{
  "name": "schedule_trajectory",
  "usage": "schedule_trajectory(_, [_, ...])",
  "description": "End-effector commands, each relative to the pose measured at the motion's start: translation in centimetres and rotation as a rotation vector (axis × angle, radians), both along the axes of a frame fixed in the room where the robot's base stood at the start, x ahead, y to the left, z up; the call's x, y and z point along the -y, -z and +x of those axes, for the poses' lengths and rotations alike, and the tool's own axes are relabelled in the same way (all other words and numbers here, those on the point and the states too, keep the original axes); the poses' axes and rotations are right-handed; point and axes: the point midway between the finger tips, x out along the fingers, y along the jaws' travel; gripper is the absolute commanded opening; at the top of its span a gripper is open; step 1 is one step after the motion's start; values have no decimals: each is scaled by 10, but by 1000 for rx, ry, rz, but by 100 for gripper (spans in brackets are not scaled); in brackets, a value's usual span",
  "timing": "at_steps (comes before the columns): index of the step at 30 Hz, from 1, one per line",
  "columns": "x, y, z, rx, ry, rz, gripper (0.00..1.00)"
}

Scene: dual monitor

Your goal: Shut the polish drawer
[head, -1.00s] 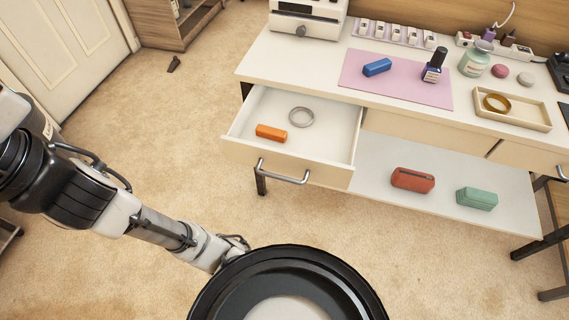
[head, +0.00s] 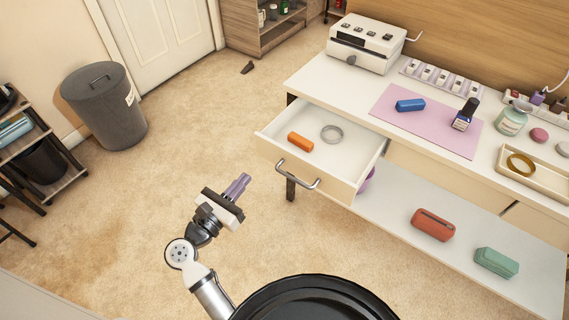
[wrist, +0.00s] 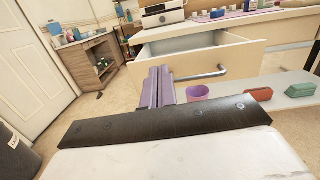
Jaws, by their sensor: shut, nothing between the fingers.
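The polish drawer (head: 345,181) stands pulled out at the left end of the white desk. In the wrist view the fingers (wrist: 158,84) point toward the drawer front (wrist: 225,66).
A lower shelf (head: 390,218) under the desk holds a purple bowl (head: 367,182), a red case (head: 433,225) and a green case (head: 496,263). A pink mat (head: 425,121) with a polish bottle (head: 466,114) lies on top. A grey bin (head: 104,105) stands left. Carpet before the drawer is clear.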

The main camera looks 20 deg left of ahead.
Motion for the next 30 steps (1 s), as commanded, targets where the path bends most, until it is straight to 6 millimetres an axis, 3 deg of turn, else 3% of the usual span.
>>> schedule_trajectory(3, [8,27,-6,-70,24,50,0])
schedule_trajectory(8, [13,31,3,-82,31,63,0])
schedule_trajectory(21, [43,28,87,-79,32,60,0])
schedule_trajectory(30, [55,30,121,-79,28,60,0])
